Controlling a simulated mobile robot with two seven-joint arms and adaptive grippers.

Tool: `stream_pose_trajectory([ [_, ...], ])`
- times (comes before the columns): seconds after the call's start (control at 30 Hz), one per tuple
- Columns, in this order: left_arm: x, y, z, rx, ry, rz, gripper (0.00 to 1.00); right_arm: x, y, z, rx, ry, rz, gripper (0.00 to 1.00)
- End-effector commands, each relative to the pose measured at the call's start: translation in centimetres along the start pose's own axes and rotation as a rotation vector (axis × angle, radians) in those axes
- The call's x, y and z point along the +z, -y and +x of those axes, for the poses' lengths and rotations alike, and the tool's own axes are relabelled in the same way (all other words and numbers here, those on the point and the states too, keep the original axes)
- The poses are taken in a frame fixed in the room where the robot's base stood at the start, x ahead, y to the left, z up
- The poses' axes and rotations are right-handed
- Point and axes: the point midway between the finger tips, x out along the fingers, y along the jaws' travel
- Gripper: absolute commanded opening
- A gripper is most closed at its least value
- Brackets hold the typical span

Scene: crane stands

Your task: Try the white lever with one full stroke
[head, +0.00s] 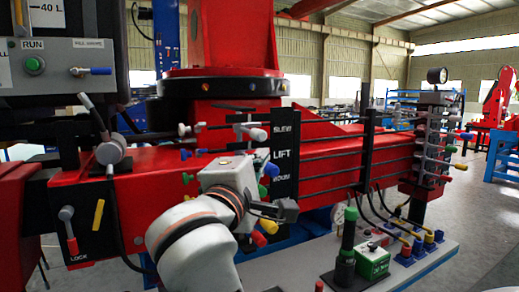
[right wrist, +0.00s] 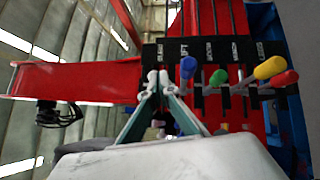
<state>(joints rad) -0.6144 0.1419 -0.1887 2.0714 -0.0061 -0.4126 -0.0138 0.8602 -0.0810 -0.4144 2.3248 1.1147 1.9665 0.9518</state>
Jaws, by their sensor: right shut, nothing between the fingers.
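In the head view, the white lever's pale knob (head: 257,134) sticks out beside the SLEW label at the top of the black lever panel (head: 284,163). My right gripper (right wrist: 158,82) is shut and empty. In the right wrist view, its fingertips meet in front of the SLEW end of the panel and seem to cover the white lever. I cannot tell whether they touch it. In the head view, my right gripper's pale body (head: 228,172) is just below the knob, its fingertips not clear. My left gripper is not in view.
Close by in the right wrist view are blue (right wrist: 188,67), green (right wrist: 218,78), yellow (right wrist: 269,68) and red (right wrist: 285,79) levers. A red beam (head: 345,158) runs right. A joystick (head: 108,151) stands left. A green box (head: 370,262) stands on the bench below.

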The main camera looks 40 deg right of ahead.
Motion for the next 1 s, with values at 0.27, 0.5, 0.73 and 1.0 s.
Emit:
stream_pose_trajectory([
  [0.27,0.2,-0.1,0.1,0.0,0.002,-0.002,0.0,1.0,0.2,-2.7,-0.001,-0.003,0.001,0.0],
  [0.5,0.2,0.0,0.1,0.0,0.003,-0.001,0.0,1.1,0.2,-2.9,0.0,-0.002,0.0,0.0],
  [0.73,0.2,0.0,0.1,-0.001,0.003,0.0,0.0,1.1,0.2,-2.9,0.0,-0.002,0.0,0.0],
  [1.0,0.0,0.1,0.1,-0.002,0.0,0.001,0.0,1.6,0.4,-2.7,0.011,0.032,-0.059,0.0],
])
